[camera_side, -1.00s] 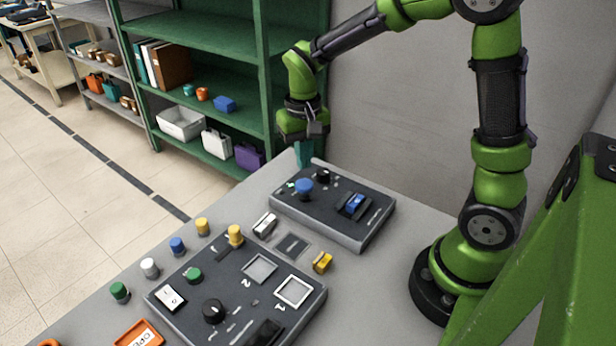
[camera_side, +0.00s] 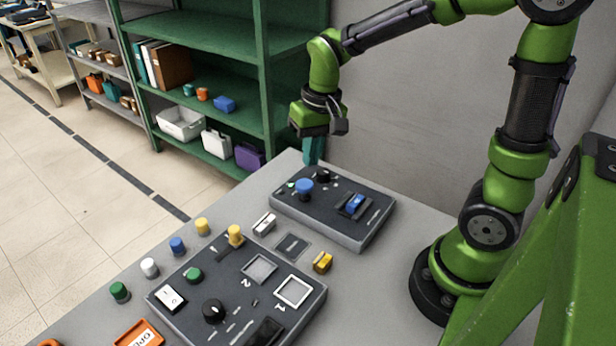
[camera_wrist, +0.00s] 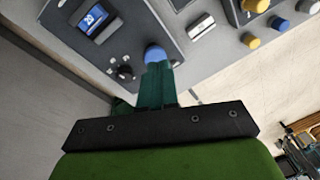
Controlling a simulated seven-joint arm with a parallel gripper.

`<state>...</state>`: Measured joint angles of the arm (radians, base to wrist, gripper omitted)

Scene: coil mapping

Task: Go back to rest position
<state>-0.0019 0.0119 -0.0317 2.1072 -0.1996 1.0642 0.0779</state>
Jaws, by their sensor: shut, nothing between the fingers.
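The fingers are shut together and hold nothing. In the wrist view, my gripper (camera_wrist: 158,72) shows its fingers side by side, in front of the far panel. The far panel (camera_side: 336,224) is dark grey and bears a blue knob (camera_side: 304,187), a black knob (camera_side: 323,176) and a blue display (camera_side: 355,203). The blue knob shows just past the fingertips in the wrist view (camera_wrist: 155,54).
A second dark panel (camera_side: 228,278) lies nearer on the table (camera_side: 420,225). Several coloured knobs, a white block (camera_side: 264,223), a yellow block (camera_side: 322,262) and an orange tray (camera_side: 138,334) lie around it. A green shelf (camera_side: 262,90) and a wall stand behind.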

